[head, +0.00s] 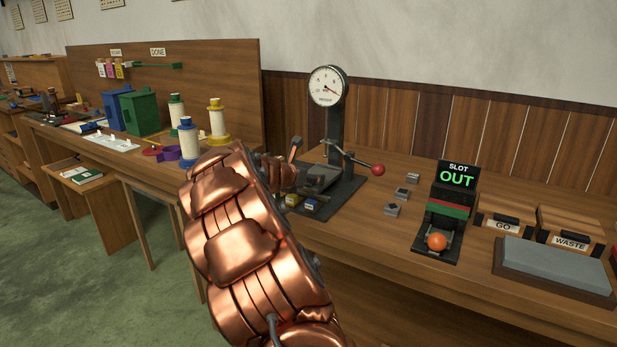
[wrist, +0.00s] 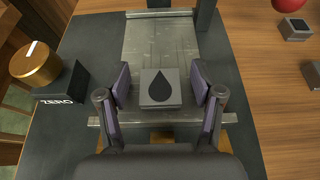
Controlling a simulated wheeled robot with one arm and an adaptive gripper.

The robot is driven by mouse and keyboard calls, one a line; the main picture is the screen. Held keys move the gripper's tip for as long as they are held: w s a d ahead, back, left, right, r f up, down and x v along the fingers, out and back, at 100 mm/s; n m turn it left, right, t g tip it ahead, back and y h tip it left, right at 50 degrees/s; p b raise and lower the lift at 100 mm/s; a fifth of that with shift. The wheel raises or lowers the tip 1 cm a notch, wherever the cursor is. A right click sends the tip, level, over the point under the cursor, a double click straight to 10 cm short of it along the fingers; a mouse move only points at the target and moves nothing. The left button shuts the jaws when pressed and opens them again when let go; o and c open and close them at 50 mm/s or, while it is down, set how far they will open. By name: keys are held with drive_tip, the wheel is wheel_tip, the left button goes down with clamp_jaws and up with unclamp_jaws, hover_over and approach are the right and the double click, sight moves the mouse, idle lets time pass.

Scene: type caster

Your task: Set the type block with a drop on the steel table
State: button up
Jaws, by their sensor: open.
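The type block with a drop (wrist: 160,88) is a small grey block with a black drop on its upper face. In the wrist view it appears to sit on the near part of the steel table (wrist: 160,45), roughly square to it. My gripper (wrist: 160,84) is open, with one purple-padded finger on each side of the block and a gap at both sides. In the head view the steel table (head: 318,178) is partly hidden behind my copper arm, and the block cannot be made out there.
A gauge (head: 327,86) on a column stands behind the steel table, with a red-knobbed lever (head: 377,169) beside it. Several small grey blocks (head: 391,210) lie to the right. A ZERO knob (wrist: 36,65) stands left. A slot device (head: 437,242) reads OUT.

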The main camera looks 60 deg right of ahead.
drive_tip(key=shift+r, duration=0.1)
drive_tip(key=shift+a+r, duration=0.15)
drive_tip(key=p+v, duration=0.1)
drive_tip(key=v, duration=1)
drive_tip(key=shift+a, duration=0.35)
drive_tip(key=shift+s, duration=0.1)
drive_tip(key=s+a+f+m+g+y, duration=0.1)
drive_tip(key=s+a+f+m+y, duration=0.3)
drive_tip(key=s+a, duration=0.5)
drive_tip(key=s+a+f+m+g+y, duration=0.1)
drive_tip(key=s+a+f+m+y, duration=0.4)
drive_tip(key=a, duration=1.6)
drive_tip(key=s+a+f+m+g+y, duration=0.1)
drive_tip(key=s+a+f+m+y, duration=0.3)
drive_tip(key=s+a+m, duration=0.5)
drive_tip(key=s+a+f, duration=0.2)
drive_tip(key=s+a, duration=0.2)
drive_tip(key=a, duration=0.3)
drive_tip(key=shift+g, duration=0.3)
